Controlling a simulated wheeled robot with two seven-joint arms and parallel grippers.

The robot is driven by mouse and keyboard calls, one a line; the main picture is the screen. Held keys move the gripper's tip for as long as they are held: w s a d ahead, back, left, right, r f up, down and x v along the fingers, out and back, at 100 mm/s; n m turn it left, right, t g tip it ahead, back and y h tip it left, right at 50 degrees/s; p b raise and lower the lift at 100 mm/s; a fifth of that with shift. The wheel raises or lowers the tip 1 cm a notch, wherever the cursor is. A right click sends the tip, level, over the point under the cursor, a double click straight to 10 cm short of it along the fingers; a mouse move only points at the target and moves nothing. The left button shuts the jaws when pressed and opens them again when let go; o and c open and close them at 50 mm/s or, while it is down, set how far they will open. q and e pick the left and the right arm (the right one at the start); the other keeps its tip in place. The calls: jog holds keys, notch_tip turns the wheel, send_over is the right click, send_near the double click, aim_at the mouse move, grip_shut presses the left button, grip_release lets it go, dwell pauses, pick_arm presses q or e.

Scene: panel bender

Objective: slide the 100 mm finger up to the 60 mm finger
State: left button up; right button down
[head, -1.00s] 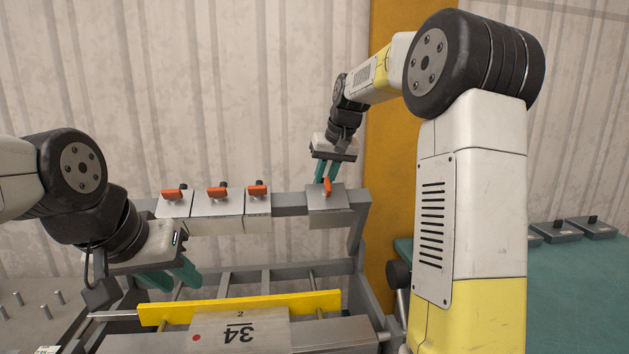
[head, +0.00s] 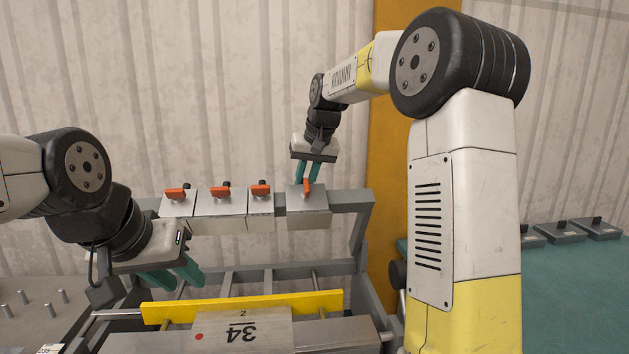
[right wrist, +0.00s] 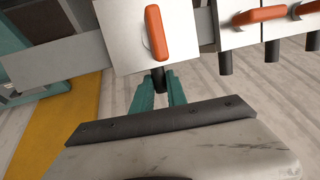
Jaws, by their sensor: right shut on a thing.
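A wide silver finger with an orange lever (head: 308,206), apparently the 100 mm finger, hangs on the grey beam at the right of the row. My right gripper (head: 305,180) is shut on its dark pin, which shows between the fingertips in the right wrist view (right wrist: 158,78). A narrow finger (head: 260,204), apparently the 60 mm finger, is the nearest one to its left. A small gap with bare beam separates the two; the right wrist view shows this gap too. No size marks are legible. My left gripper (head: 184,277) is open and empty, low at the left.
Two more fingers with orange levers (head: 220,206) (head: 177,205) stand further left in the row. The grey beam (head: 350,199) is bare to the right. A yellow bar (head: 245,306) and a plate marked 34 lie in front and below. A green table (head: 570,290) is at the right.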

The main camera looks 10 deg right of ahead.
aim_at(302, 186)
jog(key=shift+a, duration=1.25)
jog(key=c, duration=1.3)
grip_release()
jog(key=shift+r, duration=0.1)
jog(key=v, duration=0.7)
jog(key=shift+s+d+r, duration=0.15)
jog(key=shift+s+r, duration=0.05)
jog(key=shift+r, duration=0.1)
